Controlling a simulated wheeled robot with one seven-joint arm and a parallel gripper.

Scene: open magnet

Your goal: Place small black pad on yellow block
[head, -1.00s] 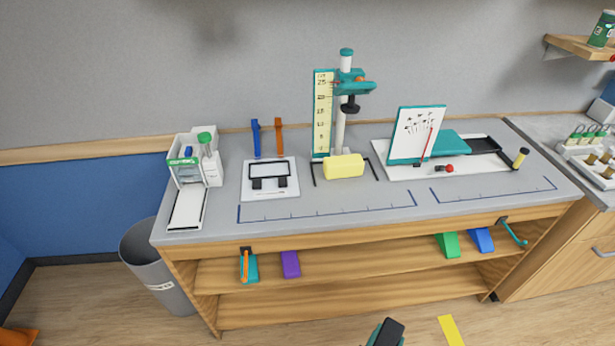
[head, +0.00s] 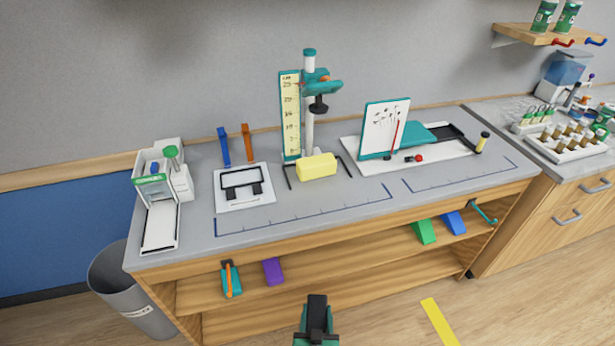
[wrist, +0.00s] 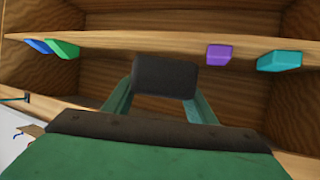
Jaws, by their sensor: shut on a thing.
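The yellow block (head: 317,169) lies on the grey bench top at the foot of the upright scale stand. My gripper (head: 317,325) shows at the bottom of the head view, in front of the bench and well short of the yellow block. It is shut on the small black pad (head: 317,303). In the wrist view, the black pad (wrist: 165,77) sits between the tips of the two green fingers (wrist: 160,92). The yellow block is not visible in the wrist view.
The scale stand (head: 309,100) with a teal clamp rises behind the yellow block. A white plate (head: 243,200) with a black frame lies left of it, and a white board (head: 387,130) stands right. The bench's front edge and open shelves (head: 330,250) lie between my gripper and the block.

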